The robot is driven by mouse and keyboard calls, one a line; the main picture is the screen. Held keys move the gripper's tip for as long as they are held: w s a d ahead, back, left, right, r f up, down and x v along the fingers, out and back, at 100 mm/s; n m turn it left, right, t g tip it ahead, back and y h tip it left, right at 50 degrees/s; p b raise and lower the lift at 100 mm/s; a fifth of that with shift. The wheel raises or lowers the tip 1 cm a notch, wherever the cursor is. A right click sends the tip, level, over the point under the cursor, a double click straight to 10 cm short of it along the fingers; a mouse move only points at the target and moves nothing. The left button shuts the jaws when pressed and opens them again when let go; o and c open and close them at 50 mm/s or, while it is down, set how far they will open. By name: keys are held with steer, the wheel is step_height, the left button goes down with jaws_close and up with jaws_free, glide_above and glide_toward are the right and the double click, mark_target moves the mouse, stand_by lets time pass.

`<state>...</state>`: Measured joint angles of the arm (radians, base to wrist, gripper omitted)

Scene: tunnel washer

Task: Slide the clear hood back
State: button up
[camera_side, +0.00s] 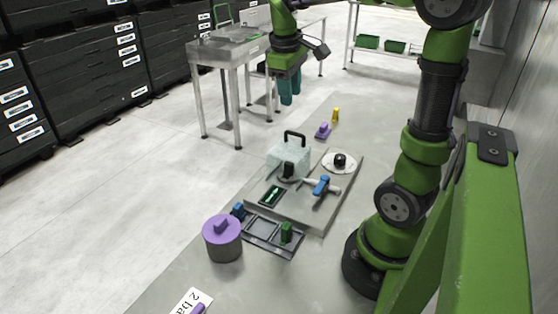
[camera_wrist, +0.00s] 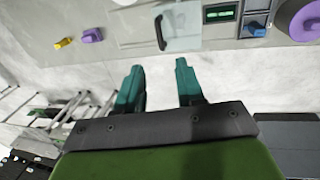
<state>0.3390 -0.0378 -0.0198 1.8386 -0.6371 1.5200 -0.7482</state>
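The clear hood (camera_side: 288,157) is a pale see-through box with a black arched handle (camera_side: 295,137) on top. It stands on the grey base plate (camera_side: 310,212) on the bench. In the wrist view the hood (camera_wrist: 184,32) lies near the top edge, with its black handle (camera_wrist: 160,32) at its left side. My gripper (camera_side: 289,98) is up in the air, apart from the hood, behind it in the side view. In the wrist view the two teal fingers (camera_wrist: 158,75) stand apart with nothing between them.
A blue-handled lever (camera_side: 321,185) and a white disc with a black knob (camera_side: 340,161) sit on the base plate. A dark tray (camera_side: 270,236) and a purple-topped cylinder (camera_side: 222,239) stand in front. Purple (camera_side: 323,131) and yellow (camera_side: 336,115) pieces lie behind.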

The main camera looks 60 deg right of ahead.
mark_target(293, 133)
steer(key=f, duration=0.3)
steer(key=d+f, duration=0.1)
steer(key=f, duration=0.3)
steer(key=d+f, duration=0.1)
steer(key=f, duration=0.3)
steer(key=shift+d, duration=0.1)
jaws_close()
